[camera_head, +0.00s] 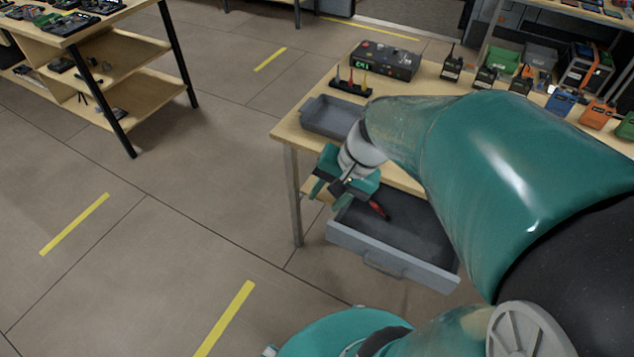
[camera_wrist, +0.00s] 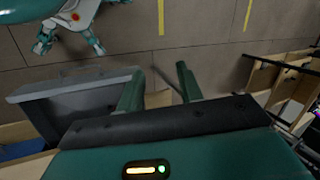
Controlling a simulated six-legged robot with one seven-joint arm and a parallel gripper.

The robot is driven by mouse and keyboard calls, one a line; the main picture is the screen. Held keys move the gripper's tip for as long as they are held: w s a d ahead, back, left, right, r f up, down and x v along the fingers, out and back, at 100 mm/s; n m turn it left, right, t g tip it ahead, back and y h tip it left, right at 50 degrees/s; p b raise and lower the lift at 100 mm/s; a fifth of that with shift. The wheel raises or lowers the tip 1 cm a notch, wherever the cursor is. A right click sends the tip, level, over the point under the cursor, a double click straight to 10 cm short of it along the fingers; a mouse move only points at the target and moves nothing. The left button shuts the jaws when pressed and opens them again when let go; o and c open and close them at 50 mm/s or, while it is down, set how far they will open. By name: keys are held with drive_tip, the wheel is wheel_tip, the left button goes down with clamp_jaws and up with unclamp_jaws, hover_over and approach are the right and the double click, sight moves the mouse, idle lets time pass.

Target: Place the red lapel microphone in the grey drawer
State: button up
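The grey drawer (camera_head: 392,268) is pulled open under the wooden table in the head view. It also shows at the left of the wrist view (camera_wrist: 75,100). A small red thing with a dark end, which looks like the red lapel microphone (camera_head: 378,209), appears to lie inside the drawer near its back left corner. My gripper (camera_head: 328,192) is just left of it, above the drawer's left side, pointing left and down. In the wrist view its two fingers (camera_wrist: 160,88) are apart with nothing between them. The microphone cannot be made out in the wrist view.
The tabletop holds a grey tray (camera_head: 330,116), a black box with a green display (camera_head: 384,61) and several radios. A wooden shelf unit (camera_head: 115,65) stands at the upper left. The tiled floor with yellow stripes left of the drawer is clear.

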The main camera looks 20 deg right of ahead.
drive_tip(key=s+a+r+n+t+h, duration=0.3)
drive_tip(key=s+a+r+n+h, duration=0.1)
drive_tip(key=r+n, duration=0.3)
wheel_tip(320, 180, up, 3)
drive_tip(key=shift+s+a+f+n, duration=0.1)
drive_tip(key=shift+s+a+n, duration=0.05)
drive_tip(key=shift+s+n, duration=0.3)
